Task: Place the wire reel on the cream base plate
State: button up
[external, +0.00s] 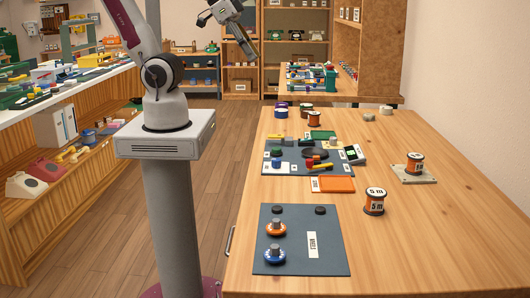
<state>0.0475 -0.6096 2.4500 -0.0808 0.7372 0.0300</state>
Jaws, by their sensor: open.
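A wire reel (374,202) with orange wire, dark flanges and a white "5 m" label stands upright on the wooden table, right of the middle. A cream base plate (426,178) lies flat further back to its right. A smaller orange reel (414,163) with a white label appears to stand on that plate. Another orange reel (314,119) stands near the table's far end. My gripper (251,53) is raised at the top of the external view, far from the reels and plate. It is open, with nothing visible in it; its fingers are small and dark.
A dark mat (335,256) with an orange and a blue spool lies in front. Another dark mat (290,166) with many small parts lies behind it, near an orange tray (333,184). The right front of the table is clear. Shelves (300,50) stand behind.

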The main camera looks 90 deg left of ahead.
jog(key=s+a+f+g+y, duration=0.1)
jog(key=s+a, duration=0.1)
jog(key=s, duration=0.4)
jog(key=shift+a, duration=0.4)
dwell(0.8)
